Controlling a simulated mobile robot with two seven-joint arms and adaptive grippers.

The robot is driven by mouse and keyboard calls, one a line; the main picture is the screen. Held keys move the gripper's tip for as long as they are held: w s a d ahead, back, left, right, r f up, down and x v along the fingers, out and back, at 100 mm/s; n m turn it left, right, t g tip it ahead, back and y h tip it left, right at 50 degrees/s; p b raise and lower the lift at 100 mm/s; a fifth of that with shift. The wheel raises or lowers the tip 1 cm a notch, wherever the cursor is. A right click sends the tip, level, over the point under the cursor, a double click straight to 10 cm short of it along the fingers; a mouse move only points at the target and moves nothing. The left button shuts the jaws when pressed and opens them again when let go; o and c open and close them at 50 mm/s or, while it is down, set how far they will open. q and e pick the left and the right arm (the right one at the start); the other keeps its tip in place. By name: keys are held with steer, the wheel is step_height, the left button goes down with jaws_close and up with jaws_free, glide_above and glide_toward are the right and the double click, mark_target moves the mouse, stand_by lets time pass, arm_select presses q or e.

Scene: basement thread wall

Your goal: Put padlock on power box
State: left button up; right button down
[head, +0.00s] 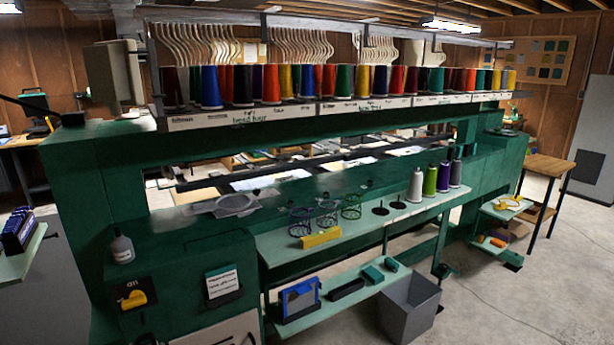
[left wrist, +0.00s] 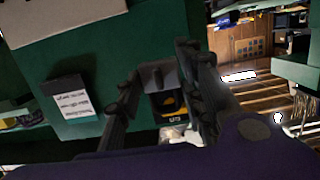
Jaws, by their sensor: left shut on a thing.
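The power box (head: 124,290) is a dark panel on the green machine's front at lower left in the head view, with a yellow rotary handle (head: 134,298) and an "OFF" label. It shows upside down in the left wrist view (left wrist: 170,108). My left gripper (left wrist: 163,92) is shut on a small grey thing (left wrist: 156,75), which looks like the padlock. The fingers and the grey thing partly cover the view of the power box, with the handle visible just beyond. The padlock's shackle is not clear. My right gripper is not in view.
A shelf (head: 410,215) with thread cones and a grey bin (head: 410,305) lie farther right. Open floor is at right.

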arm_select(q)
steer(key=s+d+r+m+t+h+p, duration=0.1)
steer(key=s+d+r+m+h, duration=0.2)
steer(key=r, duration=0.8)
steer(key=s+d+r+m+t+h+p, duration=0.1)
steer(key=s+d+r+h, duration=0.4)
steer(key=s+d, duration=0.7)
steer(key=d+m+p, duration=0.1)
steer(key=d+m, duration=0.1)
steer(key=d, duration=0.1)
steer(key=shift+s+r, duration=0.25)
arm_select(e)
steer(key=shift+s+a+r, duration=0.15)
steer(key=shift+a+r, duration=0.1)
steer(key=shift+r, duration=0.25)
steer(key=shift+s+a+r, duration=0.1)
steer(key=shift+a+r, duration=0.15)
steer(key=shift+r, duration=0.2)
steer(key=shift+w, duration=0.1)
